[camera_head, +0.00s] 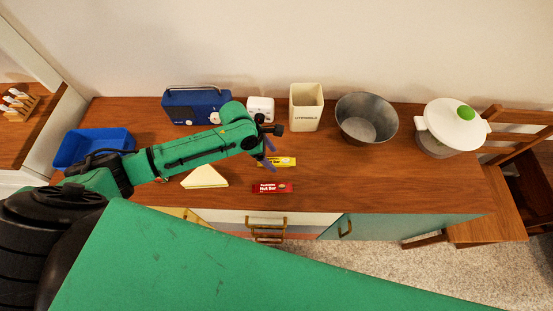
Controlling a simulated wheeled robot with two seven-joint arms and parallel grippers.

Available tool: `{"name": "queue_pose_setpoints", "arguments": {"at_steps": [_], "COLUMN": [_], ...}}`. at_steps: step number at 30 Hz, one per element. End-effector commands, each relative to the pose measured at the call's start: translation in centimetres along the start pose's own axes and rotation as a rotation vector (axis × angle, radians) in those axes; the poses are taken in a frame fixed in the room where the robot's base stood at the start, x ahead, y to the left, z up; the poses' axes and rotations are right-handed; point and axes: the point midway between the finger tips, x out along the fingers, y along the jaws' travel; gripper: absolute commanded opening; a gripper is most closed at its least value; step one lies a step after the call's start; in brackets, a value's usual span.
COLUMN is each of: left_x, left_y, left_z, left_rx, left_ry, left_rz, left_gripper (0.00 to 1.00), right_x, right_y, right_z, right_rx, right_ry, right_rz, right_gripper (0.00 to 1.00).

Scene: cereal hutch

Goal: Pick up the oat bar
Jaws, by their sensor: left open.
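A small yellow wrapped bar (282,161), which looks like the oat bar, lies on the wooden counter; its print is too small to read. My left gripper (269,150) is open with its bluish fingers pointing down at the left end of the yellow bar. It hides part of that end, and I cannot tell whether the fingers touch it. A red bar (272,187) labelled as a nut bar lies closer to the counter's front edge. My right gripper is not in view.
A sandwich wedge (206,177) lies left of the bars. A blue radio (196,105), white box (261,107), utensil holder (306,108), metal bucket (367,118) and lidded white pot (451,127) stand behind. A blue bin (94,146) is at left. The counter's right front is clear.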

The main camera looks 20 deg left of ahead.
Motion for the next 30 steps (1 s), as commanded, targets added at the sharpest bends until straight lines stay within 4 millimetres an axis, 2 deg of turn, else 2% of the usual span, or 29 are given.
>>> {"name": "queue_pose_setpoints", "arguments": {"at_steps": [3, 9, 11, 15, 25, 30], "left_x": [1.5, 1.6, 1.6, 1.6, 1.3, -0.6], "left_y": [0.1, 0.1, 0.1, 0.1, 0.1, 0.1], "left_z": [0.1, 0.0, 0.0, 0.0, 0.1, 1.0], "left_rx": [0.001, 0.002, 0.002, 0.002, 0.002, 0.004], "left_ry": [0.000, 0.000, 0.000, 0.000, -0.001, -0.003], "left_rz": [0.002, 0.002, 0.002, 0.002, 0.002, 0.003], "left_gripper": [0.77, 0.77, 0.54, 0.00, 0.00, 0.00], "right_x": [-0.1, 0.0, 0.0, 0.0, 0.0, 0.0], "right_y": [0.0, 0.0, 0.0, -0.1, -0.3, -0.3], "right_z": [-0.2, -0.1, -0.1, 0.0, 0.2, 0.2], "right_rx": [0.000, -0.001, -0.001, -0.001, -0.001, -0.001], "right_ry": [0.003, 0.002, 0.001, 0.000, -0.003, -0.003], "right_rz": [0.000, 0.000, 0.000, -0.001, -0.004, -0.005], "right_gripper": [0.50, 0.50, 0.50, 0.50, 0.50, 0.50]}}
